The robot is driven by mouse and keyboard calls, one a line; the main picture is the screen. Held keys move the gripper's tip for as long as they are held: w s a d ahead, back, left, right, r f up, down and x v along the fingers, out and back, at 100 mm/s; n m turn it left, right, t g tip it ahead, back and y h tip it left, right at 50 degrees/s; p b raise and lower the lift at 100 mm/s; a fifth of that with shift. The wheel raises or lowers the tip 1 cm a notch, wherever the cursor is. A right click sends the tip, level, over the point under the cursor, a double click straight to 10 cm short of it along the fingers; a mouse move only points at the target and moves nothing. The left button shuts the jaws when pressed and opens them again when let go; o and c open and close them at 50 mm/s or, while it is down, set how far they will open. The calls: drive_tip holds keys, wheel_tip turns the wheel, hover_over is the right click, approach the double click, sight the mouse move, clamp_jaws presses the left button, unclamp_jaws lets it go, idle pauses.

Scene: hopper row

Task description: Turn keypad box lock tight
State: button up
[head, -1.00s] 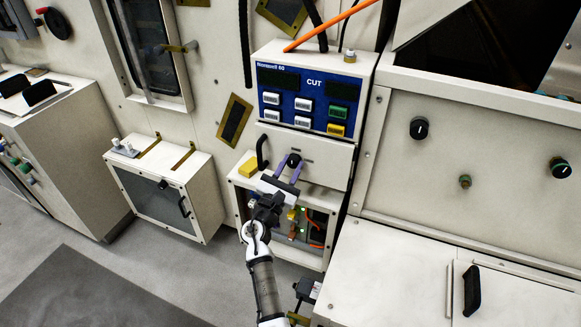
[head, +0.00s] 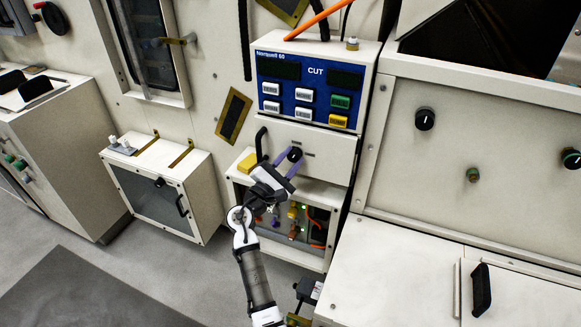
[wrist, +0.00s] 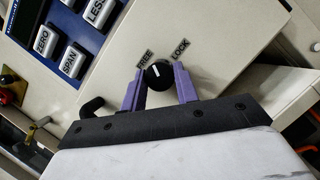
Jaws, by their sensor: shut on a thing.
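The keypad box (head: 318,60) has a blue panel with two dark displays, white, green and yellow keys, and the word CUT. On the pale front below the panel is a small black lock knob (head: 295,153). In the wrist view the knob (wrist: 158,74) sits between the printed words FREE and LOCK, and its short white mark seems to point up toward the FREE side. My gripper (head: 287,160) has purple fingers, one on each side of the knob, and is shut on it. The fingers partly hide the knob's sides.
A black handle (head: 262,143) stands left of the knob, close to my gripper. A windowed cabinet (head: 165,195) is at the left. A knobbed panel (head: 460,150) is at the right.

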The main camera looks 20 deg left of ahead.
drive_tip(key=m+g+b, duration=0.1)
drive_tip(key=m, duration=0.3)
drive_tip(key=m+g+h+b, duration=0.1)
drive_tip(key=m+b, duration=0.1)
drive_tip(key=m, duration=0.1)
drive_tip(key=shift+a+r+m+g+h, duration=0.1)
drive_tip(key=shift+m+g+h, duration=0.2)
drive_tip(key=shift+m, duration=0.1)
drive_tip(key=m+g, duration=0.1)
drive_tip(key=m, duration=0.1)
drive_tip(key=m+g+b, duration=0.1)
drive_tip(key=m, duration=0.2)
drive_tip(key=shift+r+m+y, duration=0.2)
drive_tip(key=shift+m+y, duration=0.1)
drive_tip(key=shift+y, duration=0.1)
drive_tip(key=o, duration=1)
drive_tip(key=b+v, duration=0.1)
drive_tip(key=v, duration=0.6)
drive_tip(key=b+v, duration=0.1)
drive_tip(key=v, duration=0.5)
drive_tip(key=shift+s+a+r, duration=0.1)
drive_tip(key=shift+s+r, duration=0.15)
drive_tip(key=shift+s, duration=0.1)
